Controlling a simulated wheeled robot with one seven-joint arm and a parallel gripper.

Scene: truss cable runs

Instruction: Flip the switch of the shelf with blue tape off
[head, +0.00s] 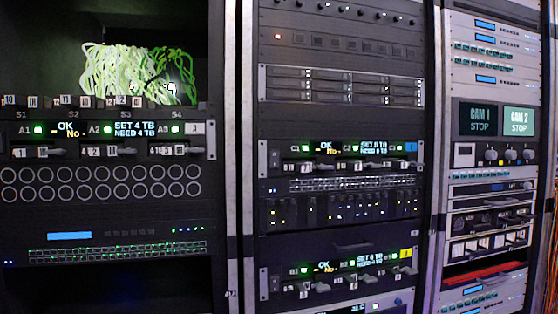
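The shelf with blue tape (335,147) is in the middle rack, with labels C1 and C2 on its front. The small blue tape (411,147) is at its right end. Small lit displays show on it, with green lights beside the labels. Below them is a row of grey levers with white tags (322,169); which of these is the switch, and its position, is too small to tell. My gripper is not in view.
A similar shelf with yellow tape (406,253) sits lower in the same rack. Another with a white tag (195,128) is in the left rack, below a bundle of green cables (130,72). Light vertical posts (240,150) separate the racks. The right rack holds screens reading CAM 1 and CAM 2.

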